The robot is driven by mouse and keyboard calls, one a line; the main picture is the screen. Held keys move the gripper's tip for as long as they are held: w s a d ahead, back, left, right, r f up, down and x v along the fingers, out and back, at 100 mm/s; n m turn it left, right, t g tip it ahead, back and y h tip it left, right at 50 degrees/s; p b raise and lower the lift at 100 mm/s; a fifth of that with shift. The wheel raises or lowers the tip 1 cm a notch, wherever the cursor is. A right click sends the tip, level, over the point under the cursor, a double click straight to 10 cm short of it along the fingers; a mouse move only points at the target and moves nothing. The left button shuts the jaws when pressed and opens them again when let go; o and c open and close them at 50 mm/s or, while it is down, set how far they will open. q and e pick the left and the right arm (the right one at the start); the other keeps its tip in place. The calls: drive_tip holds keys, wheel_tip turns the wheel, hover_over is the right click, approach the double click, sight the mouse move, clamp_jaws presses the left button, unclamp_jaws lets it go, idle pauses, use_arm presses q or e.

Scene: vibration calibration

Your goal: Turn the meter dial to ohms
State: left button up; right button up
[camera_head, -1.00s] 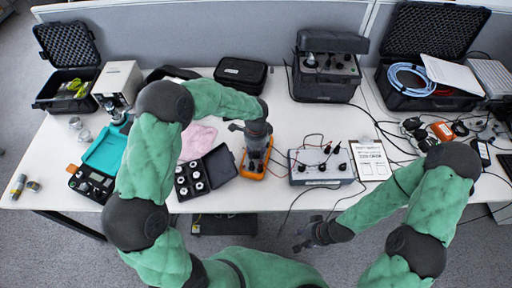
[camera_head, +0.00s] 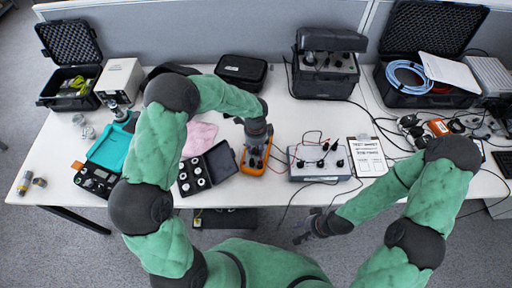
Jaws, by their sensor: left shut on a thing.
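The orange meter (camera_head: 251,168) lies near the front edge of the table, with cables running from it to the right. My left gripper (camera_head: 256,149) points down over the meter, its fingers at the upper part of the meter's face. It is shut on the dial, which the fingers and wrist hide, so the dial's setting cannot be read. My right gripper (camera_head: 304,226) hangs in front of the table's front edge, empty, with its fingers apart.
A grey box with black knobs (camera_head: 319,174) is right of the meter. An open black case with white-topped pieces (camera_head: 222,165) is close on its left. A clipboard (camera_head: 367,157) lies farther right. A black case (camera_head: 242,71) lies behind on the white table (camera_head: 283,112).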

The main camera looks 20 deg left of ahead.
sight(256, 149)
use_arm(q)
drive_tip(key=o, duration=1.1)
drive_tip(key=shift+a+f, duration=0.1)
drive_tip(key=shift+o, duration=0.2)
wheel_tip(256, 149, up, 12)
